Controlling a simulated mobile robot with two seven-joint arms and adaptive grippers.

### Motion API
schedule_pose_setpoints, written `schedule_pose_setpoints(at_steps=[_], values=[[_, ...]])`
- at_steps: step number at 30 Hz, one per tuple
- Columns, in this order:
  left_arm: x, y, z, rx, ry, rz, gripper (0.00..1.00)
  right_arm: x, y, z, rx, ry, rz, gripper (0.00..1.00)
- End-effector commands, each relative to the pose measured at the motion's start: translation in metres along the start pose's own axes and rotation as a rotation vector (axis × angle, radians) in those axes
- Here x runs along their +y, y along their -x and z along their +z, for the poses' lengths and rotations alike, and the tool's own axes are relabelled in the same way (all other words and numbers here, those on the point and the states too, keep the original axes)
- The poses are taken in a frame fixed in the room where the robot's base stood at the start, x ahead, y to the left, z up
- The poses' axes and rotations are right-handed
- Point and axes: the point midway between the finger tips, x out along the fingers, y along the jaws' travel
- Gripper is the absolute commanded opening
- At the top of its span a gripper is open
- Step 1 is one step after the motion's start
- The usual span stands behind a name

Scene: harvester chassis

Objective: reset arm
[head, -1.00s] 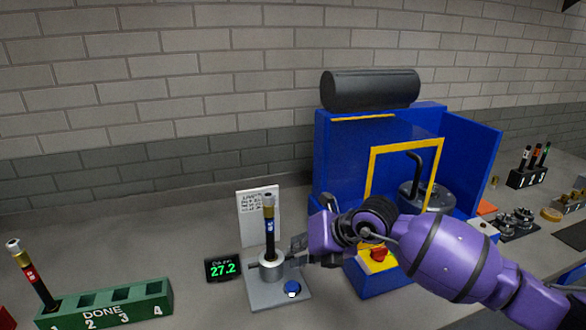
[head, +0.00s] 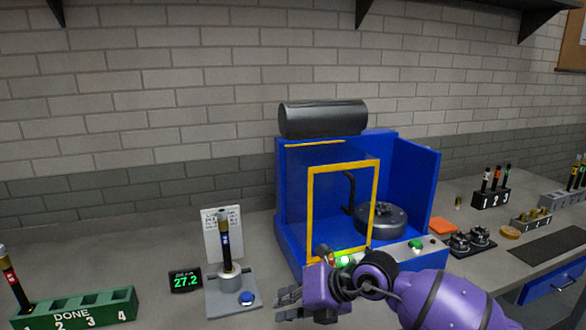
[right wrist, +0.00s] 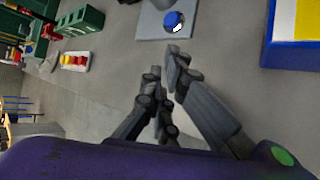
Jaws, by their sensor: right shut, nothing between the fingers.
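My right gripper (head: 288,297) is at the lower middle of the head view, on a purple arm that comes in from the lower right. Its fingers are shut with nothing between them, as the right wrist view (right wrist: 163,68) also shows. It is right of a grey stand (head: 234,296) and apart from it. A dark tube with a blue band (head: 226,250) stands upright in that stand. A blue button (head: 246,298) is on the stand's base and also shows in the right wrist view (right wrist: 173,20). My left gripper is not in view.
A blue machine (head: 290,205) with a yellow-framed door (head: 311,215) stands behind my right gripper. A green DONE rack (head: 110,305) holds a red-banded tube at left. A display (head: 185,281) reads 27.2. Racks and small parts (head: 470,240) lie at right. A shelf hangs above.

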Motion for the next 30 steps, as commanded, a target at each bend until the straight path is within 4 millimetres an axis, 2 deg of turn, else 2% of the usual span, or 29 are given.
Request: schedule_pose_setpoints(at_steps=[1, 3, 9, 11, 14, 17, 19, 23, 24, 26, 27, 29, 30], values=[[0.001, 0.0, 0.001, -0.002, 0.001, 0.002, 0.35, 0.007, -0.009, -0.02, 0.019, -0.056, 0.071, 0.0], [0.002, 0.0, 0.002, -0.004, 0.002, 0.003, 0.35, 0.019, -0.015, -0.04, 0.034, -0.135, 0.171, 0.0], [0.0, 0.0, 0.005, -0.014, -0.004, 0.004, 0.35, 0.05, -0.017, -0.084, 0.013, -0.458, 0.482, 0.0], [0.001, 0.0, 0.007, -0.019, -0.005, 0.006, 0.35, 0.052, -0.012, -0.091, -0.024, -0.597, 0.581, 0.0], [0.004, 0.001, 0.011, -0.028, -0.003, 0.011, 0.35, 0.038, 0.0, -0.096, -0.126, -0.867, 0.724, 0.0], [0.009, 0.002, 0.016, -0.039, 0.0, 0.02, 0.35, 0.0, 0.014, -0.103, -0.263, -1.157, 0.813, 0.0], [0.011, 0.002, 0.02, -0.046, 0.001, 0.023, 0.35, -0.037, 0.022, -0.116, -0.372, -1.363, 0.84, 0.0], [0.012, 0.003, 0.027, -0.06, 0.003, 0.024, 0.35, -0.115, 0.035, -0.16, -0.573, -1.724, 0.819, 0.0], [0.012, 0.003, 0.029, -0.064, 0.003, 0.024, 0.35, -0.137, 0.039, -0.178, -0.63, -1.826, 0.798, 0.0], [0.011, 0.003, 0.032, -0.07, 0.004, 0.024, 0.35, -0.169, 0.044, -0.211, -0.712, -1.975, 0.757, 0.0], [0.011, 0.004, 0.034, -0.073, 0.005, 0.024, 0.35, -0.188, 0.048, -0.235, -0.765, -2.071, 0.723, 0.0], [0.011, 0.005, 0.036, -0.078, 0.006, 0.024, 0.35, -0.213, 0.053, -0.273, -0.836, -2.208, 0.666, 0.0], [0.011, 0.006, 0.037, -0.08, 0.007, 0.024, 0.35, -0.226, 0.056, -0.299, -0.878, -2.294, 0.626, 0.0]])
